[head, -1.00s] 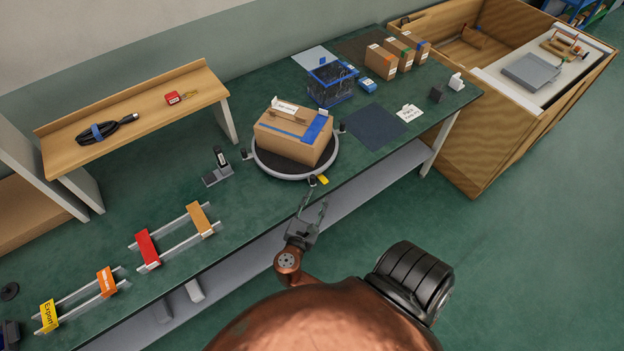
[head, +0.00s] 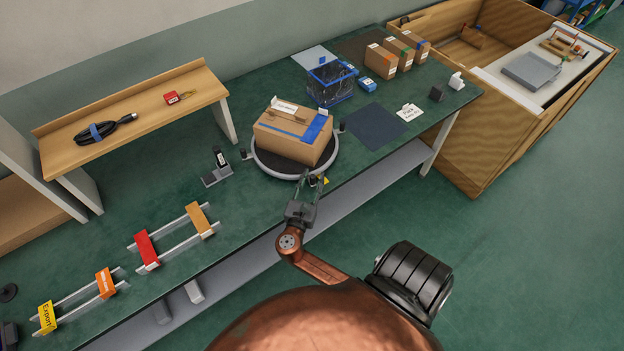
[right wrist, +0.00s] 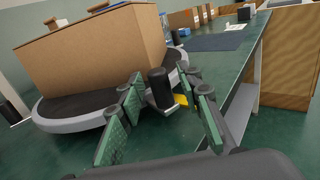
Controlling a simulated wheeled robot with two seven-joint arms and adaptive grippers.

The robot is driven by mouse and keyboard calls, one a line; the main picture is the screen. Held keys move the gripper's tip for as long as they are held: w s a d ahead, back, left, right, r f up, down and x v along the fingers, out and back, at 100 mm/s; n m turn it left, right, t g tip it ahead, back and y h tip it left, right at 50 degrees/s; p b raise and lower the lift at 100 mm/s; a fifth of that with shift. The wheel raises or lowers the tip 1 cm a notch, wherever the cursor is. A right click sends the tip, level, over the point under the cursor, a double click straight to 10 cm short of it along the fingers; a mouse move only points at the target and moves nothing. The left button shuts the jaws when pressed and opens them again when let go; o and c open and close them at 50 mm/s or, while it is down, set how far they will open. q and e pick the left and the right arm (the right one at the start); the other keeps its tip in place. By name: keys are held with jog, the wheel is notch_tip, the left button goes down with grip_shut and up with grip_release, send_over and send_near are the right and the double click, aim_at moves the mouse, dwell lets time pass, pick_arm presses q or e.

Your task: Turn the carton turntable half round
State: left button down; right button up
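The carton (head: 290,138), brown with blue tape and a white label, sits on the round turntable (head: 272,174) with its grey rim. A black upright peg (right wrist: 160,88) stands at the turntable's near rim, with a yellow marker (right wrist: 181,100) beside it. My right gripper (head: 310,179) is at that near rim. In the right wrist view its green-padded fingers (right wrist: 166,88) are open, with the peg between them and gaps visible on both sides. The peg is mostly hidden by the fingers in the head view. My left gripper is out of view.
A black scanner on a stand (head: 218,168) is left of the turntable. A blue-rimmed wire basket (head: 331,82) stands behind it, and a dark mat (head: 375,126) lies to the right. The bench's front edge runs close below the turntable.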

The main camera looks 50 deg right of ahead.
jog(key=shift+c, duration=0.6)
grip_shut()
jog(key=shift+a, duration=0.1)
